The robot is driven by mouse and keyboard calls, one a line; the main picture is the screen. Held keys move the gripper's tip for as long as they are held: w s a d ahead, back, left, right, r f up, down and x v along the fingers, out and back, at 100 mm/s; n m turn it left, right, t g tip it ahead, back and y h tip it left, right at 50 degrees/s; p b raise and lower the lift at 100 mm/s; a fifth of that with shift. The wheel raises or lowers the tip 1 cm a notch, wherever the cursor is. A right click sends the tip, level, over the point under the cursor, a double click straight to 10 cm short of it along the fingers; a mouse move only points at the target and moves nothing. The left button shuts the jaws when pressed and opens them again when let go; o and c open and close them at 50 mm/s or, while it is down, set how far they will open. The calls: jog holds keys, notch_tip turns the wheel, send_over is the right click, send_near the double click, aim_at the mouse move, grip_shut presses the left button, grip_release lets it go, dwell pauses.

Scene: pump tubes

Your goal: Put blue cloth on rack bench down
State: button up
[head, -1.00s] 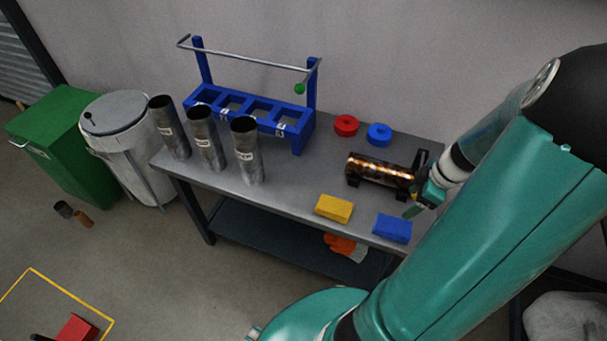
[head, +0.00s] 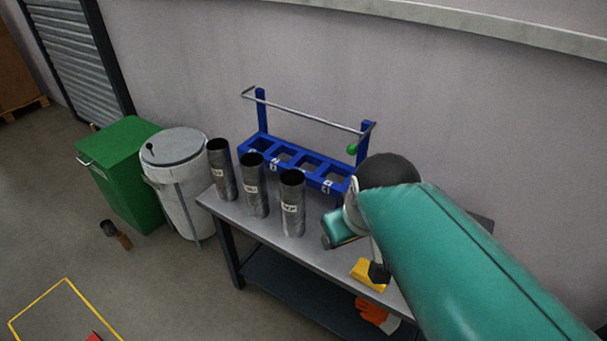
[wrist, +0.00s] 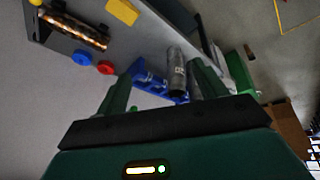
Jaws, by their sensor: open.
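The blue cloth does not show in either current view; in the head view my arm covers the part of the bench where a blue block lay earlier. The grey rack bench (head: 266,232) stands against the wall. The blue rack (head: 289,150) with its metal bar is at its back. My gripper is over the bench's right part in the head view, largely hidden by my own arm. In the wrist view my gripper (wrist: 160,72) is open, its two green fingers apart. Nothing is held between them.
Several metal tubes (head: 291,205) stand upright along the bench. A yellow block (head: 368,275) lies near the front edge. Orange gloves (head: 371,311) lie on the lower shelf.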

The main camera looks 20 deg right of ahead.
jog(key=shift+m+t+y, duration=0.4)
jog(key=shift+m, duration=0.2)
jog(key=a, duration=0.1)
jog(key=s+a+r, duration=0.2)
jog(key=shift+a, duration=0.3)
jog(key=c, duration=0.7)
jog(key=shift+s+d, duration=0.1)
jog(key=shift+d, duration=0.05)
jog(key=shift+c, duration=0.2)
